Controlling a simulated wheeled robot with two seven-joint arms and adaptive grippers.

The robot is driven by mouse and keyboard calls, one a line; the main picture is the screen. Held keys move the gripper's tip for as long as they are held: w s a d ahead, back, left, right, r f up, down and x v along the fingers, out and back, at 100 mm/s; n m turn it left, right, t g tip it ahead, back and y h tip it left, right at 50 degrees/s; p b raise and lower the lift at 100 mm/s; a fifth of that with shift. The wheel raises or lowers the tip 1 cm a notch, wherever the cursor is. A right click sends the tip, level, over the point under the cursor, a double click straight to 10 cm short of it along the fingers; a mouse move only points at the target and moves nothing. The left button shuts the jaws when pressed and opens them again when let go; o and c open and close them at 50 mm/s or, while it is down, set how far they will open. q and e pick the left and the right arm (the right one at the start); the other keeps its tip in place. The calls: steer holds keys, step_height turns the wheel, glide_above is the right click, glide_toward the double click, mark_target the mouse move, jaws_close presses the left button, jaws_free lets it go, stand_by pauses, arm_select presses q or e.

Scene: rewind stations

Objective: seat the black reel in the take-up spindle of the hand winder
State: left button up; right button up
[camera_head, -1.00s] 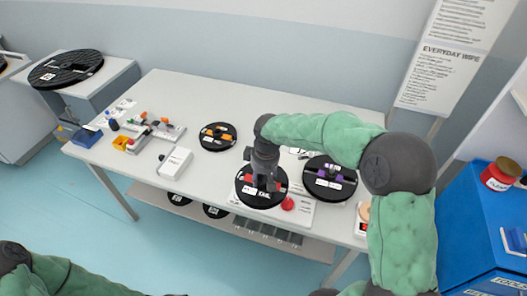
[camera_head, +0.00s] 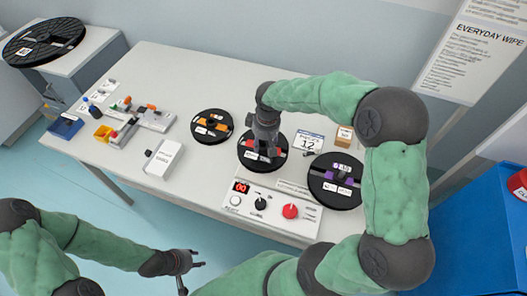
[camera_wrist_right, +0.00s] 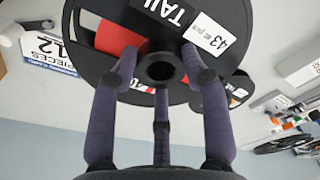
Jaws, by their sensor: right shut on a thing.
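The black reel with a red band (camera_head: 246,159) is held by my right gripper (camera_head: 263,151), whose fingers close on its hub. In the right wrist view the gripper (camera_wrist_right: 158,75) grips the hub of the reel (camera_wrist_right: 85,52), whose labels face the camera. The reel is behind the control box; I cannot tell whether it touches the table. A grey bench device with orange and red parts (camera_head: 135,122), possibly the hand winder, stands at the table's left; its spindle is too small to make out. My left gripper (camera_head: 193,277) is open and empty before the table's front edge.
A reel with orange (camera_head: 211,126) lies left of the held reel, and one with purple (camera_head: 336,181) lies right. The control box (camera_head: 270,207) with a red knob is in front. A white box (camera_head: 163,158) and blue tray (camera_head: 66,127) are further left.

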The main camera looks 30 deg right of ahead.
mark_target(264, 151)
step_height(264, 151, down, 5)
steer(key=shift+w+f+b, duration=0.1)
steer(key=shift+f+b, duration=0.1)
steer(key=shift+b, duration=0.5)
steer(key=shift+r, duration=0.1)
steer(key=o, duration=1.3)
steer(key=shift+o, duration=0.2)
steer(key=r+p, duration=0.1)
steer(key=r, duration=0.3)
steer(key=s+r+p, duration=0.1)
steer(key=r, duration=0.3)
steer(key=r+p, duration=0.1)
steer(key=r, duration=0.3)
steer(key=shift+s+d, duration=0.2)
steer(key=shift+p, duration=0.4)
